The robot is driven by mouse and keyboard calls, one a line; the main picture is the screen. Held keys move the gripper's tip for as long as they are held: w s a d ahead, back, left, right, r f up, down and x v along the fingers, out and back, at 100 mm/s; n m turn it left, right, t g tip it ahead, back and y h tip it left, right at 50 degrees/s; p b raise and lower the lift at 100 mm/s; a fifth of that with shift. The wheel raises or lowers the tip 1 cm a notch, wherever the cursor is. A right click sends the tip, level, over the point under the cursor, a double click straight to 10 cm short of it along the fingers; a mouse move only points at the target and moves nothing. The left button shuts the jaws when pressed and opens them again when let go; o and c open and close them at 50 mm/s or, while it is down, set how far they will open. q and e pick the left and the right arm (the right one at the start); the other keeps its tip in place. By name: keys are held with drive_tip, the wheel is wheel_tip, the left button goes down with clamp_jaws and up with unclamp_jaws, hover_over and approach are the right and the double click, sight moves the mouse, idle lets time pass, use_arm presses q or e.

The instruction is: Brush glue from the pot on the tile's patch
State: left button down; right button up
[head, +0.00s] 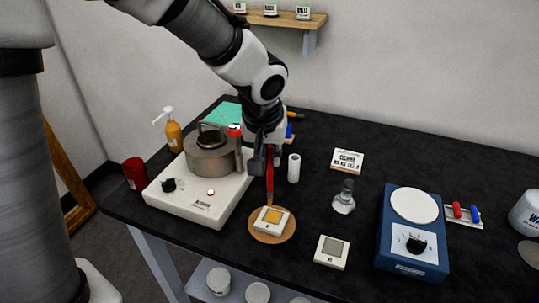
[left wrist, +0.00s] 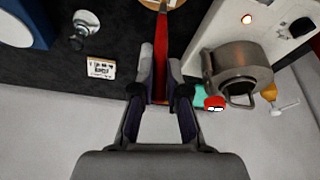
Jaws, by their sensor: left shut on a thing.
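My left gripper (head: 267,158) is shut on a red brush (head: 269,182), which hangs upright with its tip down. The brush also shows between the fingers in the left wrist view (left wrist: 161,60). Its tip is at the golden patch of a white tile (head: 280,226); I cannot tell whether it touches. The tile lies on a round cork mat (head: 256,233). The metal pot (head: 207,160) stands on a white hotplate (head: 190,204), left of the gripper; its inside is hard to make out. My right gripper is not in view.
A second tile (head: 332,251) with a grey patch lies right of the mat. A white cylinder (head: 293,168), a glass flask (head: 344,198) and a sign card (head: 347,161) stand nearby. A blue device (head: 398,262) is at right. An amber pump bottle (head: 174,136) and red cup (head: 135,173) are at left.

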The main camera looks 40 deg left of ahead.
use_arm(q)
wheel_tip(320, 180, up, 3)
drive_tip(key=p, duration=0.3)
drive_tip(key=shift+f, duration=0.1)
idle(0.3)
drive_tip(key=shift+w, duration=0.1)
